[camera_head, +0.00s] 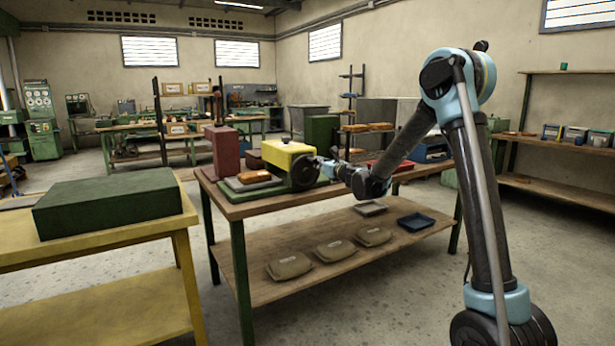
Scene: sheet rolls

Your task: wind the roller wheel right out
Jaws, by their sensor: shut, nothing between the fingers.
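A yellow machine housing (284,153) stands on the wooden bench in the middle of the view. A dark roller wheel (304,173) is on its right front face. My gripper (325,170) is at the right edge of the wheel, shut, with my arm reaching in from the right. The gripper is small in the view, and I cannot tell if it touches the wheel. Part of the wheel's right side is hidden behind the gripper.
A red block (223,152) and a grey tray with an orange-brown item (254,177) stand left of the housing. A blue box (430,151) is behind my arm. Sacks (290,265) and a blue tray (416,222) lie on the lower shelf. A yellow table (95,243) stands at left.

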